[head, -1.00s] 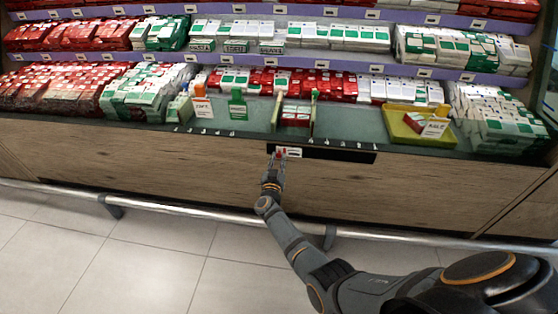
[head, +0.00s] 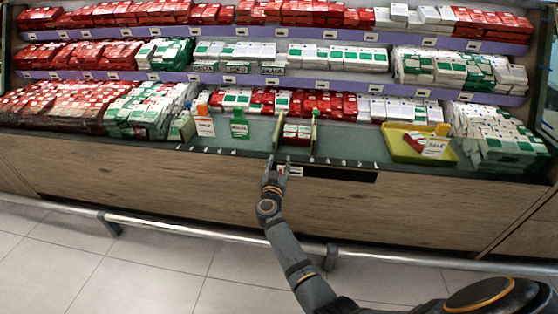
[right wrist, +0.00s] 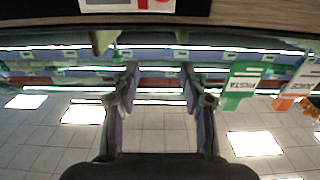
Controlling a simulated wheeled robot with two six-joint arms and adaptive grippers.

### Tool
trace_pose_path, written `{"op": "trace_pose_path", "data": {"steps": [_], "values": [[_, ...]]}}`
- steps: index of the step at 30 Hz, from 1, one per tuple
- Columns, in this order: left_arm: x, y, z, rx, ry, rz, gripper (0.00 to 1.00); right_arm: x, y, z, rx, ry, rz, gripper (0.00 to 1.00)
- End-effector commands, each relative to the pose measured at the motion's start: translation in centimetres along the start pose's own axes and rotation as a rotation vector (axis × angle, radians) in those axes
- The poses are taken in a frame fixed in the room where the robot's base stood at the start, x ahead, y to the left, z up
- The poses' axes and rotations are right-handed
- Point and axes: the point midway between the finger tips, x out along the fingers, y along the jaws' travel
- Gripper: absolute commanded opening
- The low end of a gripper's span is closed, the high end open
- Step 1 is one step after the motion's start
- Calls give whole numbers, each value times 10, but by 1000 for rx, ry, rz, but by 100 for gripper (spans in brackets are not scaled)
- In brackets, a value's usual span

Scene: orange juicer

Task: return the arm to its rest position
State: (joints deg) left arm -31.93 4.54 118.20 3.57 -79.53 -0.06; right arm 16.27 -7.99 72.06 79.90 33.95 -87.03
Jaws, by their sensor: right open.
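My right gripper (head: 276,162) is in the middle of the head view, in front of the counter's front edge. It overlaps the left end of a dark slot (head: 340,174) with a red-and-white label (head: 296,171). In the right wrist view its two fingers (right wrist: 160,80) stand wide apart with nothing between them. The right arm reaches up from the lower right of the head view. My left gripper is in no view.
Shelves of red, white and green packs fill the back. A counter ledge holds a small divided rack (head: 297,134), a green sign (head: 239,127) and a yellow tray (head: 397,150). A metal rail (head: 180,226) runs along the wooden front. The tiled floor is clear.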

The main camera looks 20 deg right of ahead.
Motion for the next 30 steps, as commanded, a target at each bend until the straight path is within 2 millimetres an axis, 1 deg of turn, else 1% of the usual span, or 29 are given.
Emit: {"op": "trace_pose_path", "data": {"steps": [1,3,6,20,23,25,26,27,29,30], "values": [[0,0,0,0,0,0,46,0,0,-8,2,1,1,44],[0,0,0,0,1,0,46,0,0,-16,2,-1,1,44],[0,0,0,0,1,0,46,0,0,-21,-1,-2,0,44],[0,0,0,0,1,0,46,0,0,-23,-2,0,-2,44],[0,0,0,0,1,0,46,-7,-5,-23,2,30,-71,44],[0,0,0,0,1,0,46,-22,-16,-20,6,65,-203,44],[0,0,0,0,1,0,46,-32,-24,-17,4,71,-281,44],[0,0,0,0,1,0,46,-51,-34,-7,-3,59,-400,44],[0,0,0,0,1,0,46,-87,-47,17,-27,-11,-585,44],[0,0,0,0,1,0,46,-114,-51,39,-51,-94,-696,44]]}}
